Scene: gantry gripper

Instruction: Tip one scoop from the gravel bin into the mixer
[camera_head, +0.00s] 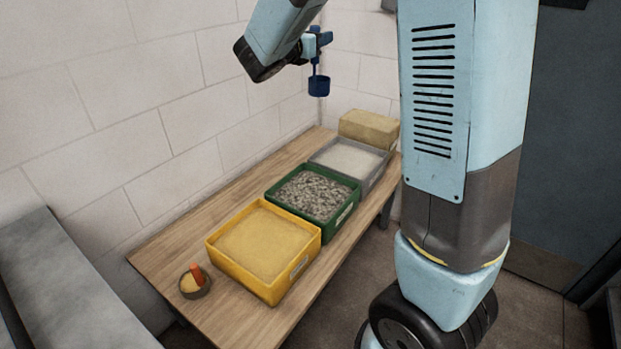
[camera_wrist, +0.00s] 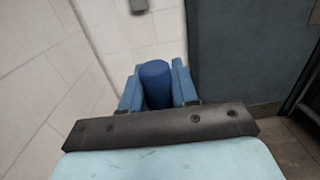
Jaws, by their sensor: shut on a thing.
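My gripper (camera_head: 317,42) is raised above the far part of the bench, near the white wall. It is shut on a dark blue scoop (camera_head: 319,86), whose cup hangs below the fingers. In the wrist view the blue handle (camera_wrist: 155,84) sits between my two fingers (camera_wrist: 158,92). Whether the cup holds anything cannot be seen. The green bin of grey gravel (camera_head: 314,193) stands on the bench, below and nearer than my gripper. No mixer can be made out in either view.
The wooden bench (camera_head: 165,253) also bears a yellow bin (camera_head: 264,284) of sand, a grey bin (camera_head: 372,180) of pale material and a tan block (camera_head: 369,127) at the far end. A small bowl (camera_head: 199,293) with an orange-handled thing stands near the front. A grey surface (camera_head: 60,290) lies left.

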